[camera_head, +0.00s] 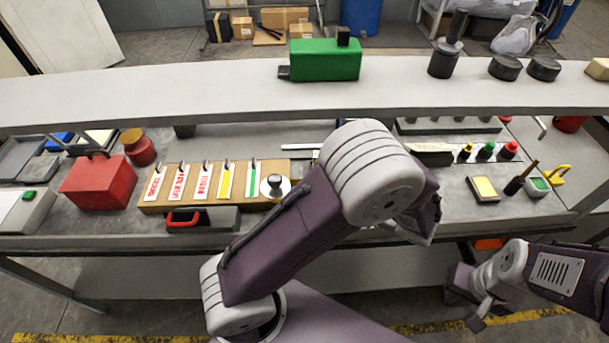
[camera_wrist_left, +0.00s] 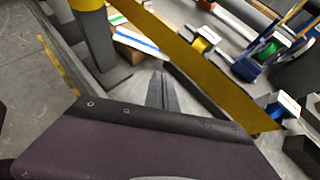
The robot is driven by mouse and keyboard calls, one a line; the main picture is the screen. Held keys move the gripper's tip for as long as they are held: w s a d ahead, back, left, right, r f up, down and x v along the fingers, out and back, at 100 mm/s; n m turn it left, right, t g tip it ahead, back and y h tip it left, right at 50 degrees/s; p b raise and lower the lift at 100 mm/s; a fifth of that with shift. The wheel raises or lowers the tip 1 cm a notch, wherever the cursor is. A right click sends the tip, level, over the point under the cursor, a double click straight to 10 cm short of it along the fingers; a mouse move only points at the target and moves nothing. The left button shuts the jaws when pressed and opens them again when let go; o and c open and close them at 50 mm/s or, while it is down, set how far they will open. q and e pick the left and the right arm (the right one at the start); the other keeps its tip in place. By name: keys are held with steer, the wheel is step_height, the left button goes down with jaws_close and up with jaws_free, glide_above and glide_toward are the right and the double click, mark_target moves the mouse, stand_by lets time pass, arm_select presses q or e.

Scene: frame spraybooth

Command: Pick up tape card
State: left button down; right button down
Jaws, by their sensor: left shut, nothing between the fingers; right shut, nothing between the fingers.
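A wooden rack (camera_head: 262,165) on the bench holds a row of upright cards under dark clips. Several white cards (camera_head: 179,185) carry red lettering; to their right stand a yellow-striped card (camera_head: 225,181) and a green-striped card (camera_head: 251,179). I cannot tell which is the tape card. Striped cards (camera_wrist_left: 135,38) also show at the top of the left wrist view. My left gripper (camera_wrist_left: 162,92) is shut and empty, apart from the cards; in the head view my left arm largely hides it. My right gripper (camera_head: 476,316) is shut and empty at the lower right, below the bench front.
A raised shelf (camera_head: 150,92) runs across the back, with a green box (camera_head: 325,60) on it. A red box (camera_head: 98,182) stands left of the rack. A red-handled tool (camera_head: 186,219) lies before the rack. Small bottles (camera_head: 486,151) stand at right. A yellow band (camera_wrist_left: 200,62) crosses the wrist view.

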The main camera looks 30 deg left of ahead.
mark_target(306, 178)
arm_select(q)
steer(key=w+a, duration=0.1)
steer(key=a, duration=0.2)
steer(key=w+a, duration=0.1)
steer(key=a, duration=0.2)
steer(key=w+a+f, duration=0.1)
steer(key=a, duration=0.2)
steer(key=shift+w+a+f+p, duration=0.1)
steer(key=shift+w+a+p, duration=0.1)
steer(key=shift+a+p, duration=0.2)
steer(key=shift+f+b, duration=0.3)
steer(key=shift+s+d, duration=0.1)
steer(key=shift+s, duration=0.05)
steer(key=d, duration=0.2)
steer(key=s+d+p, duration=0.1)
steer(key=d, duration=0.1)
steer(key=shift+s+a, duration=0.1)
